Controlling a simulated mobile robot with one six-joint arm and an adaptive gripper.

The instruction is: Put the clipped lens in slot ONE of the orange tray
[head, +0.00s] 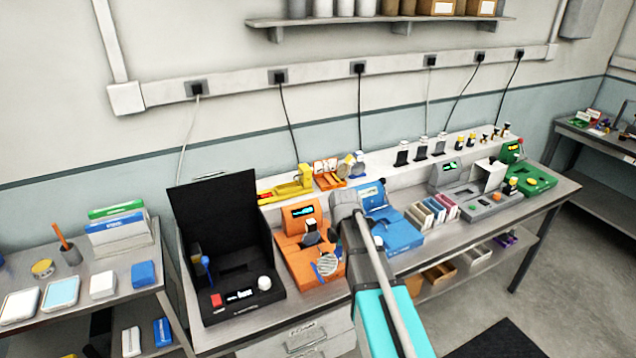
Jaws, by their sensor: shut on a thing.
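My gripper (350,262) is a dark shape below my grey wrist, at the front right of the orange station. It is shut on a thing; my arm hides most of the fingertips. A round, pale striped disc with blue parts (327,264) shows right beside it, and I take this for the clipped lens. Its exact seat in the jaws is too small to tell. A small orange tray (331,180) with several compartments stands on the raised back ledge, behind the orange and blue stations. Its slot labels cannot be read.
The orange station (292,254) has a screen and a black upright part. A black open-lidded case (232,292) stands left, a blue station (405,238) right. A yellow holder (292,189) and upright round pieces (345,165) flank the tray. Grey and green devices fill the right end.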

